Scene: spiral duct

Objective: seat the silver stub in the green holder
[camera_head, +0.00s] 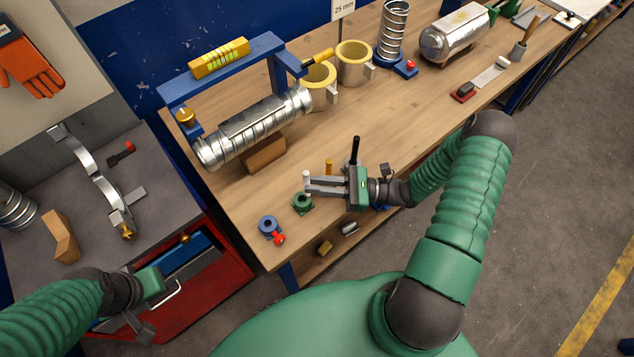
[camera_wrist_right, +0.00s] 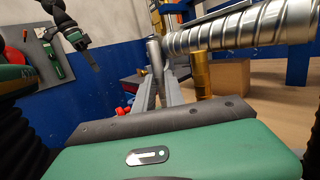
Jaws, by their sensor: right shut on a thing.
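The silver stub (camera_head: 306,176) stands roughly upright between the fingertips of my right gripper (camera_head: 312,186), which is shut on it. In the right wrist view the stub (camera_wrist_right: 154,54) rises at the finger ends. The green holder (camera_head: 302,203) is on the bench just below the fingertips in the head view. The near finger hides the stub's lower end, so I cannot tell whether it touches the holder. My left gripper (camera_head: 142,322) is at the lower left, away from the bench; its finger opening is unclear.
A blue holder with a red knob (camera_head: 268,226) is left of the green one. A yellow peg (camera_head: 329,167) and black post (camera_head: 355,150) stand close behind the right gripper. The spiral duct (camera_head: 255,128) lies behind, on a wooden block (camera_head: 264,155).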

